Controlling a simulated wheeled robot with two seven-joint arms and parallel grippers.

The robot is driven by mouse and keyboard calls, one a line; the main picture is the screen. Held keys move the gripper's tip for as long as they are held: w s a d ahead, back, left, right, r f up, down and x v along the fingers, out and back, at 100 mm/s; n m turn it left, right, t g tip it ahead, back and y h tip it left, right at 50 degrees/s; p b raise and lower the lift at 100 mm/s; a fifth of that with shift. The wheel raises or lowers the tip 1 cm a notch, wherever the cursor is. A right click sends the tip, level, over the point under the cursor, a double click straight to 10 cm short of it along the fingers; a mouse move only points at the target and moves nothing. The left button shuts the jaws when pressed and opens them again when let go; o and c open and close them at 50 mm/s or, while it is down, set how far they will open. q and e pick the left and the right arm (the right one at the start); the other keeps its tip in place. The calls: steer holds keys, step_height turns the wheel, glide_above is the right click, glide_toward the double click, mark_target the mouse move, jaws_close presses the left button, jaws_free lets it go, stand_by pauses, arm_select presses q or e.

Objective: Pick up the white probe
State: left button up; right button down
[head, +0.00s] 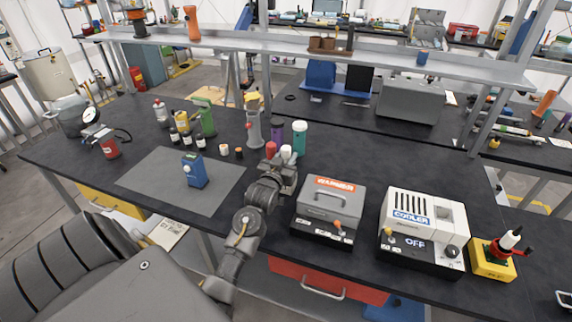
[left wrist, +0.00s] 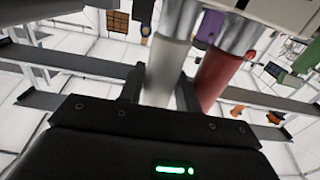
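The white probe (left wrist: 172,62) shows in the left wrist view as a pale cylinder with a silver collar at its upper end in the picture. My left gripper (left wrist: 160,85) has one finger on each side of it, close against it, and looks shut on it. A red probe (left wrist: 215,75) with a similar collar is beside it, outside the fingers. In the head view my left gripper (head: 284,172) is at the table's middle, where the white probe's top (head: 286,152) and the red probe's top (head: 271,149) show just behind it. Their lower parts are hidden there. My right gripper is not in view.
Purple (head: 277,131) and teal (head: 299,136) cylinders stand close behind the probes. A grey warmer (head: 330,200) and a white cooler (head: 425,218) stand to the right. A blue device (head: 194,170) is on the grey mat (head: 150,180). A shelf (head: 330,50) crosses above the table.

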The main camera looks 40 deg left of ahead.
arm_select(q)
steer(key=shift+c, duration=0.4)
steer(key=c, duration=0.6)
